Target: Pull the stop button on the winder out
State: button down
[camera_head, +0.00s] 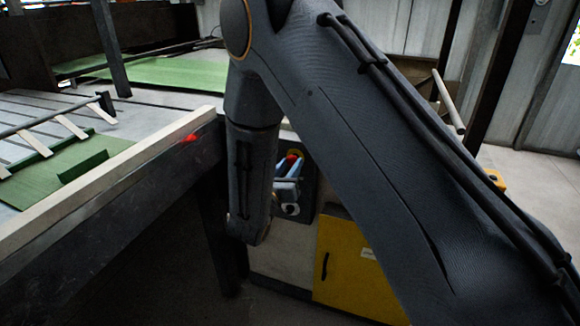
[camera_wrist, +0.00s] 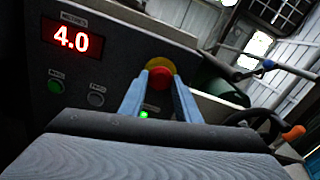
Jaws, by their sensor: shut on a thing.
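The red stop button (camera_wrist: 159,77) with a yellow collar is on the winder's dark control panel (camera_wrist: 118,72) in the wrist view. My gripper (camera_wrist: 160,84) has its two blue-grey fingers on either side of the red head and is shut on it. In the head view a bit of the red button (camera_head: 292,157) shows by my gripper (camera_head: 288,172), behind my arm. My arm hides most of the panel there. Whether the button is in or out cannot be told.
The panel has a red display (camera_wrist: 72,40) reading 4.0, a green button (camera_wrist: 56,86) and a grey button (camera_wrist: 96,99). A handwheel (camera_wrist: 262,122) with an orange knob is at right. A yellow cabinet (camera_head: 345,262) stands below. A long table (camera_head: 130,205) is at left.

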jog(key=shift+s+a, duration=0.15)
jog(key=shift+s, duration=0.25)
jog(key=c, duration=1.3)
grip_release()
jog(key=shift+s, duration=0.15)
jog(key=b+v, duration=0.1)
jog(key=v, duration=0.6)
jog(key=shift+s+a, duration=0.15)
jog(key=shift+s, duration=0.15)
